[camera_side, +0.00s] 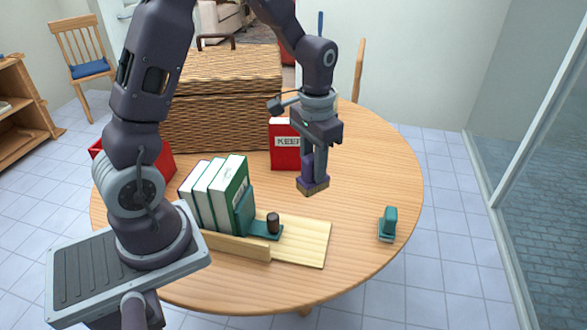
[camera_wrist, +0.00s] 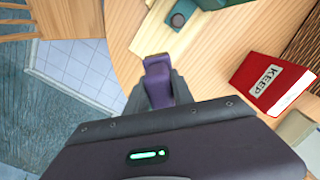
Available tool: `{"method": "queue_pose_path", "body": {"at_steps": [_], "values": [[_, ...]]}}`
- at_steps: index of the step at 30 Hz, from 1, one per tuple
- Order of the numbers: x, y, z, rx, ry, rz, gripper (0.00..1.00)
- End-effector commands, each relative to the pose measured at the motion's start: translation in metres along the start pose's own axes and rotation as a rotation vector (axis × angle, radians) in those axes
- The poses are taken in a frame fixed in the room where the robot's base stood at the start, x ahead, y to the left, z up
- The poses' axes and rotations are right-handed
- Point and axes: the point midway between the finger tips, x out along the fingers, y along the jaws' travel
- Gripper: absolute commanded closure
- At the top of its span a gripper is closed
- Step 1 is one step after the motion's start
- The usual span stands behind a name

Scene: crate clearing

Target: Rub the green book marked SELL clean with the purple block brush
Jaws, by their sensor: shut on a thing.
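My gripper (camera_side: 314,170) is shut on the purple block brush (camera_side: 313,186), which has a tan underside and hangs above the table. In the wrist view the brush (camera_wrist: 157,80) shows between the fingers. Several books with green covers stand in a leaning row on the left of a wooden board.
A teal bookend (camera_side: 264,230) with a dark knob stands against the books on the wooden board (camera_side: 305,240). A red book marked KEEP (camera_side: 284,155) stands behind my gripper, before a wicker basket (camera_side: 225,85). A teal object (camera_side: 388,222) is at right. The table's right is mostly clear.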

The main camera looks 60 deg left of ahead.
Motion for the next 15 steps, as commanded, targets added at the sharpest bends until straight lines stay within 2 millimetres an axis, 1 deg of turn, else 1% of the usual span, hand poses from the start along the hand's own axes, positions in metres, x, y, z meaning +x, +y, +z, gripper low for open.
{"method": "queue_pose_path", "body": {"at_steps": [1,2,3,5,6,8,9,12,15], "values": [[-0.008,-0.014,0.006,-0.046,0.004,-0.002,1.0],[-0.014,-0.024,0.011,-0.08,0.003,-0.004,1.0],[-0.022,-0.037,0.019,-0.131,0.005,-0.005,1.0],[-0.035,-0.059,0.035,-0.218,0.005,-0.008,1.0],[-0.043,-0.072,0.048,-0.279,0.004,-0.009,1.0],[-0.056,-0.091,0.07,-0.376,0.004,-0.009,1.0],[-0.064,-0.101,0.085,-0.44,0.004,-0.009,1.0],[-0.079,-0.118,0.12,-0.584,0.004,-0.007,1.0],[-0.088,-0.124,0.144,-0.682,0.003,-0.004,1.0]]}}
